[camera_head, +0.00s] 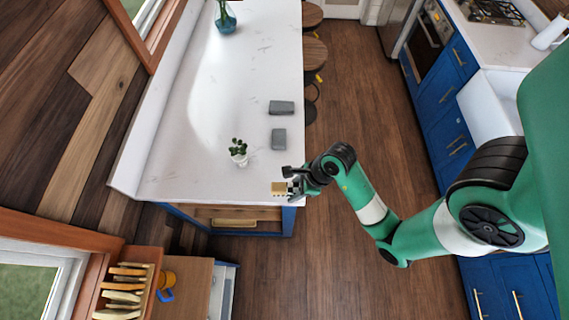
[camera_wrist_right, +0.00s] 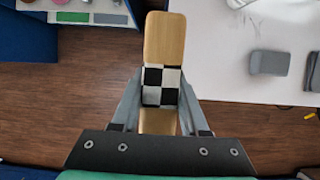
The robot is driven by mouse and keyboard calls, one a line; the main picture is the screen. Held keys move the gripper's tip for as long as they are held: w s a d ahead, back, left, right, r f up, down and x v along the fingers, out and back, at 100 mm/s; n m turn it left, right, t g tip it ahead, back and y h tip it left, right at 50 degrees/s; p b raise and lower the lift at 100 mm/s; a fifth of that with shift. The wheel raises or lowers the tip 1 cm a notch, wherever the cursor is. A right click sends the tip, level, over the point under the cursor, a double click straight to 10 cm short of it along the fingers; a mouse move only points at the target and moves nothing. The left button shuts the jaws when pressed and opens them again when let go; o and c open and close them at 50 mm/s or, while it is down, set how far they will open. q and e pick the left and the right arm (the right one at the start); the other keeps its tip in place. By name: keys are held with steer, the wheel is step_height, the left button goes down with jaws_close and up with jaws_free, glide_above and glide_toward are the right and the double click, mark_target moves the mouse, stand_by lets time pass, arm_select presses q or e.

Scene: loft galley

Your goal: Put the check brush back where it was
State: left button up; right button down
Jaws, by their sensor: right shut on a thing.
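The check brush has a pale wooden body (camera_wrist_right: 163,35) with a black-and-white checked band. In the right wrist view my right gripper (camera_wrist_right: 161,90) is shut on it at the checked band, with wood showing beyond the fingers and behind them. In the head view the brush (camera_head: 278,188) and my right gripper (camera_head: 292,187) are at the near right corner of the white counter (camera_head: 200,150). I cannot tell how high above the counter edge the brush is. My left gripper is not in view.
Two grey blocks (camera_head: 281,107) (camera_head: 279,139) and a small potted plant (camera_head: 238,152) stand on the counter; a teal vase (camera_head: 225,20) is at its far end. A wooden rack (camera_head: 154,262) with several pale pieces is at lower left, beside a yellow object (camera_head: 167,279). The middle floor is clear.

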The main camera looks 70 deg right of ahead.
steer(key=w+d+f, duration=0.5)
steer(key=w+d, duration=0.1)
steer(key=d, duration=0.2)
steer(key=b, duration=0.2)
glide_above(276, 173)
steer(key=f, duration=0.2)
steer(key=s+f, duration=0.1)
steer(key=f, duration=0.1)
steer(key=shift+a+f, duration=0.15)
steer(key=shift+f, duration=0.1)
steer(key=shift+w+f, duration=0.15)
steer(key=shift+f, duration=1.6)
steer(key=shift+f+b, duration=0.15)
steer(key=shift+b, duration=0.15)
steer(key=shift+f, duration=0.5)
steer(key=c, duration=0.8)
jaws_free()
steer(key=o, duration=0.4)
steer(key=shift+d, duration=0.25)
